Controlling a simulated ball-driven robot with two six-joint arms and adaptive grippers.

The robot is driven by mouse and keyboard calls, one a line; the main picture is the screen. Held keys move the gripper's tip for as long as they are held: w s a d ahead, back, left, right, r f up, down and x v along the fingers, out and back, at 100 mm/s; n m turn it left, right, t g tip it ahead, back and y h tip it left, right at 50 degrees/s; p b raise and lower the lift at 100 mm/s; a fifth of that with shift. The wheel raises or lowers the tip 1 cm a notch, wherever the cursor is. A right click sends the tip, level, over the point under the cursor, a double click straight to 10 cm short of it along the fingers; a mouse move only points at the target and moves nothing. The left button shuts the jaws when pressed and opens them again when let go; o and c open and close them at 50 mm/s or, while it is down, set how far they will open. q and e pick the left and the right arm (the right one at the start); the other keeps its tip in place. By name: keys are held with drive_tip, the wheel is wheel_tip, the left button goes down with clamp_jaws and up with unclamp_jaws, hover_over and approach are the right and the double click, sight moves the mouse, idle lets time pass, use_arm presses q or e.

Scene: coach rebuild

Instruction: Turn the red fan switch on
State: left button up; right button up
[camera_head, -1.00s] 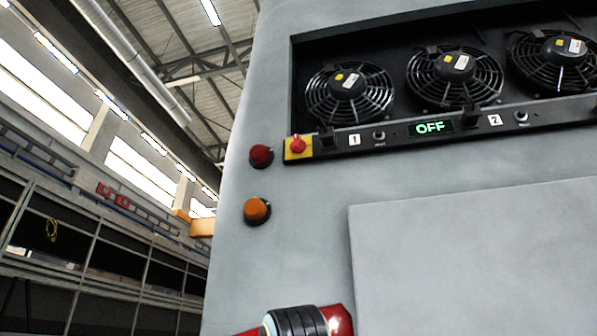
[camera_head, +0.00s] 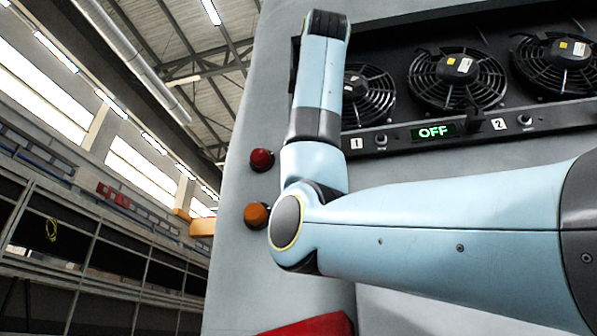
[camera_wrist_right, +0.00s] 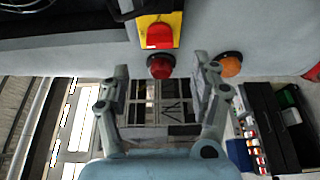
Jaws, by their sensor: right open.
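The red fan switch (camera_wrist_right: 159,36) sits on a yellow plate (camera_wrist_right: 174,22) at the top middle of the right wrist view. In the head view my right arm hides it. My right gripper (camera_wrist_right: 162,68) is open, with its two fingers apart and nothing between them. In the wrist picture its fingertips lie below the switch, on either side of the red round lamp; I cannot tell whether they touch anything. The green display (camera_head: 433,132) on the fan panel reads OFF. My left gripper is not in view.
The red lamp (camera_head: 262,160) and orange lamp (camera_head: 256,215) stick out of the grey coach wall (camera_head: 240,285) close to the switch. The fans (camera_head: 457,78) sit in a recess above the black panel strip (camera_head: 550,119). Shelving (camera_head: 90,250) stands far left.

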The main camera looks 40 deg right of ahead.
use_arm(q)
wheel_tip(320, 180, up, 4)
drive_tip(key=p, duration=0.3)
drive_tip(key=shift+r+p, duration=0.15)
drive_tip(key=shift+p, duration=0.15)
use_arm(e)
drive_tip(key=x, duration=0.8)
drive_tip(key=shift+w, duration=0.2)
drive_tip(key=shift+d, duration=0.15)
drive_tip(key=shift+c, duration=0.4)
drive_tip(key=c, duration=1.1)
